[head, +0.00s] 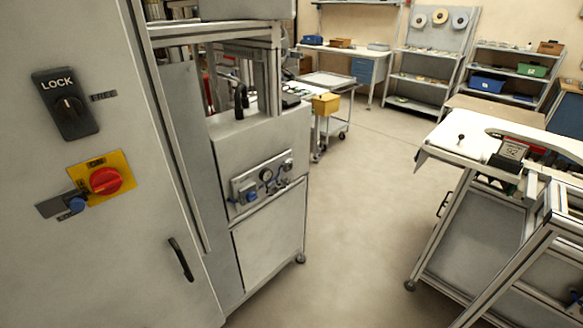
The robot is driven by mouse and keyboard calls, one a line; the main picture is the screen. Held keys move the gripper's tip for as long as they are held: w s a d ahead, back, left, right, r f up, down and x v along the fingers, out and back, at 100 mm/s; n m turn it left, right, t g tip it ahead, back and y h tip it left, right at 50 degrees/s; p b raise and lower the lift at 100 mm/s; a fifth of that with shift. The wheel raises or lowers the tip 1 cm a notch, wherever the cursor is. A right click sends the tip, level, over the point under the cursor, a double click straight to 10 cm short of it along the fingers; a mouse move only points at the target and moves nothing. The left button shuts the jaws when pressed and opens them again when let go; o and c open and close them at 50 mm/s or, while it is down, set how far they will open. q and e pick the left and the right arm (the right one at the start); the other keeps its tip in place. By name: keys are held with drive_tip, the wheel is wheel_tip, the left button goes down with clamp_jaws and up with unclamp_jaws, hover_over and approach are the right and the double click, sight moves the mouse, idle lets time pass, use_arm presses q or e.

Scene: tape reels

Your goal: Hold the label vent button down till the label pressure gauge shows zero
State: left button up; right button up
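A small pneumatic panel (243,187) is on the front of the grey machine cabinet, left of the picture's middle. It carries a round dark-rimmed gauge (266,174) and a second small round gauge (287,164) at its right. Blue fittings (251,195) sit low on the panel. The dials are too small to read. I cannot tell which gauge is for the label or which part is the label vent button. Neither of my grippers is in view.
A large grey cabinet (120,230) fills the left, close by, with a LOCK knob (68,106) and a red rotary switch (106,180) on yellow. A metal-framed table (455,140) stands at right. The floor (345,220) between is clear. Shelves (435,65) stand behind.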

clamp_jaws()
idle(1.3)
